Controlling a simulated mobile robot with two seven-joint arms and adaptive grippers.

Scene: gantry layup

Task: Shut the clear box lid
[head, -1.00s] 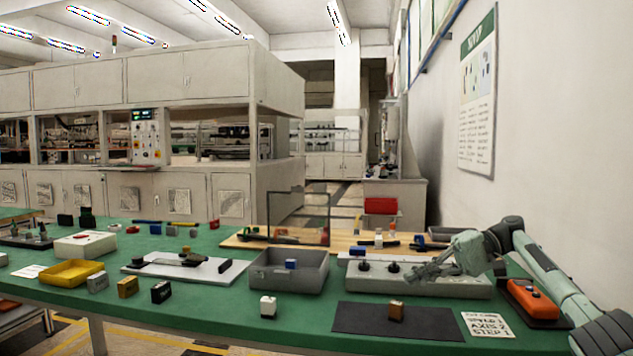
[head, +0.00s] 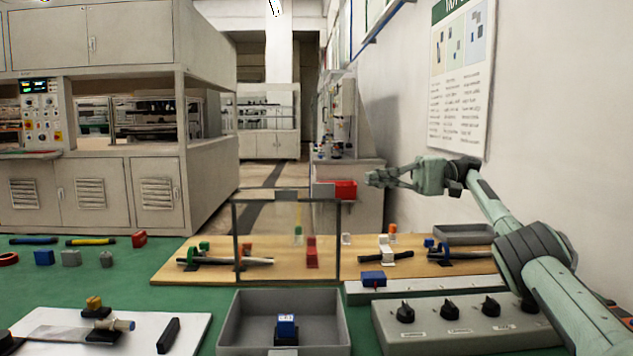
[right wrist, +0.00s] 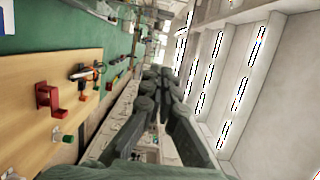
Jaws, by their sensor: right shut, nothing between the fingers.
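The grey box (head: 231,330) stands open on the green table at bottom centre of the head view. Its clear lid (head: 287,240), a see-through pane with a dark frame, stands upright at the back of the box. A small tab shows at its top edge. A blue block (head: 287,326) with a white label sits inside the box. My right gripper (head: 378,178) is raised right of the lid and a little above its top edge, apart from it. It is shut and empty; its fingers also show in the right wrist view (right wrist: 163,82). My left gripper is not in view.
A grey switch box (head: 455,325) with several black knobs stands right of the box, under my right arm. A wooden board (head: 190,272) with tools and clips lies behind. A white plate (head: 60,325) with a clamp is at left. Air around the lid looks clear.

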